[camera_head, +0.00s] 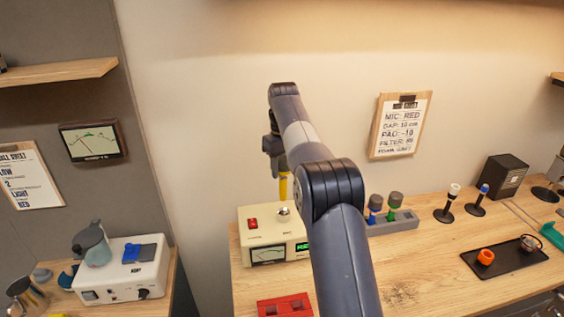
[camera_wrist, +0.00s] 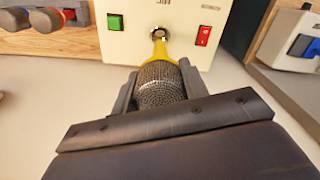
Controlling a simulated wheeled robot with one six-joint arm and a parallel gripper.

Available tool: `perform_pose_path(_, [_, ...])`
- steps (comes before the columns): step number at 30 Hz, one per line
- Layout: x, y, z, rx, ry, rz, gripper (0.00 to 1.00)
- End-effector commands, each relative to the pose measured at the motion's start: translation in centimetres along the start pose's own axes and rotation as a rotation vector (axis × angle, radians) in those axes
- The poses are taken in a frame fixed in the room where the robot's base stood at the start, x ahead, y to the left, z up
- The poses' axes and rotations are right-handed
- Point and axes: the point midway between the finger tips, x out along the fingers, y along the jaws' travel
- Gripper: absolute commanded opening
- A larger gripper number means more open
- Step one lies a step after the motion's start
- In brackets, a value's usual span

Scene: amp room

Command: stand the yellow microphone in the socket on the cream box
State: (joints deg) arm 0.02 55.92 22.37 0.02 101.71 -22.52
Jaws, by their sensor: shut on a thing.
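The yellow microphone (camera_wrist: 172,50) has a grey mesh head and a yellow handle. My gripper (camera_wrist: 158,84) is shut on its mesh head, one finger on each side. In the head view, my gripper (camera_head: 275,150) is above the cream box (camera_head: 262,232), with the yellow handle (camera_head: 283,187) pointing down. The silver socket (camera_wrist: 158,33) is on the box's top; it also shows in the head view (camera_head: 284,211). The handle's lower end lines up with the socket in the wrist view. I cannot tell whether it touches or has entered it.
A red switch (camera_wrist: 203,36) and a green button (camera_wrist: 115,22) flank the socket. Right of the box, a grey rack (camera_head: 398,221) holds blue and green microphones. Two stands with microphones, a black tray (camera_head: 505,259) and a red block (camera_head: 284,305) share the bench.

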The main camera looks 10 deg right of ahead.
Motion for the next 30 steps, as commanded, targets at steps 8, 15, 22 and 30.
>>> perform_pose_path(8, [1.8,0.0,0.0,0.000,0.000,0.000,0.00])
perform_pose_path(15, [3.7,0.0,0.0,0.000,0.000,0.000,0.00])
perform_pose_path(22, [5.3,0.0,0.0,0.000,0.000,0.000,0.00])
perform_pose_path(30, [6.9,0.0,0.0,0.000,0.000,0.000,0.00])
